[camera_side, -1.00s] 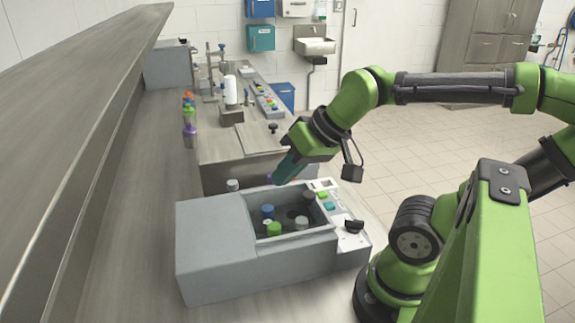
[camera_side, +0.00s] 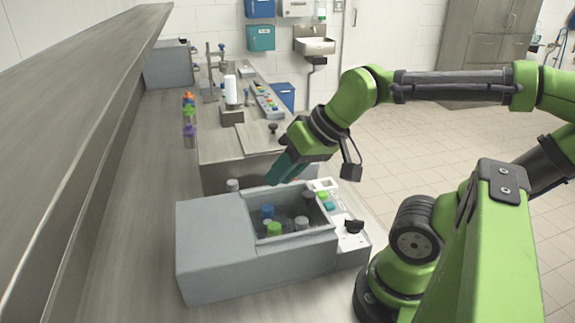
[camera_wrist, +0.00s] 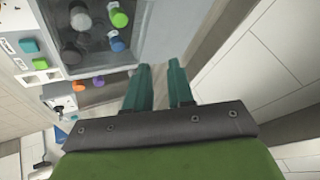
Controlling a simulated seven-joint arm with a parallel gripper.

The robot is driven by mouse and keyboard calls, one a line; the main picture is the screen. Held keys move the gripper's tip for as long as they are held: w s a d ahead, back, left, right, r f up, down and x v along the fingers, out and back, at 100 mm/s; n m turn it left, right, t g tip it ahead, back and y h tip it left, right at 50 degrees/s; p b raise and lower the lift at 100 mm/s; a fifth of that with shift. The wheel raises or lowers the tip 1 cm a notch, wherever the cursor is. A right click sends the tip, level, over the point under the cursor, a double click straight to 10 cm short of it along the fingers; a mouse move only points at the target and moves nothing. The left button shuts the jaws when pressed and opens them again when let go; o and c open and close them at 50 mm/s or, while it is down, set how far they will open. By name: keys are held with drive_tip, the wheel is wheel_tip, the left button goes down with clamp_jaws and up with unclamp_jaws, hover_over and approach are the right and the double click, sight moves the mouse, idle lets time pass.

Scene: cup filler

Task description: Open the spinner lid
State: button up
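The spinner (camera_side: 235,250) is a grey box in the middle of the side view, with a rectangular well in its top. Blue (camera_side: 267,211), green (camera_side: 274,229) and grey caps show in the well. The spinner also shows in the wrist view (camera_wrist: 160,35), upper left. I cannot make out a separate lid, nor whether a clear one covers the well. My gripper (camera_side: 278,177) is above the far edge of the spinner, its fingers tilted down. In the wrist view its teal fingers (camera_wrist: 158,88) are parted with nothing visible between them, beside the spinner's edge.
A control panel (camera_side: 343,222) with buttons and a black knob (camera_side: 354,227) runs along the spinner's right side. A second bench unit (camera_side: 225,150) stands behind. Coloured containers (camera_side: 190,128) stand at left behind the spinner. The counter left of it is clear.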

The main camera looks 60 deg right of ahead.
sight(309, 194)
drive_tip(key=o, duration=0.6)
drive_tip(key=d+r+g, duration=0.1)
drive_tip(key=d, duration=0.1)
drive_tip(key=w+d+g+h, duration=0.1)
drive_tip(key=d, duration=0.1)
drive_tip(key=w+d+r+n+g, duration=0.1)
drive_tip(key=d, duration=0.2)
drive_tip(key=shift+w+r+h, duration=0.2)
drive_tip(key=shift+r+h, duration=0.1)
drive_tip(key=s+d+r+n+g, duration=0.3)
drive_tip(key=r+g, duration=0.1)
wheel_tip(309, 194, down, 17)
drive_tip(key=shift+d+r, duration=0.1)
drive_tip(key=shift+d, duration=0.05)
drive_tip(key=shift+w, duration=0.1)
clamp_jaws()
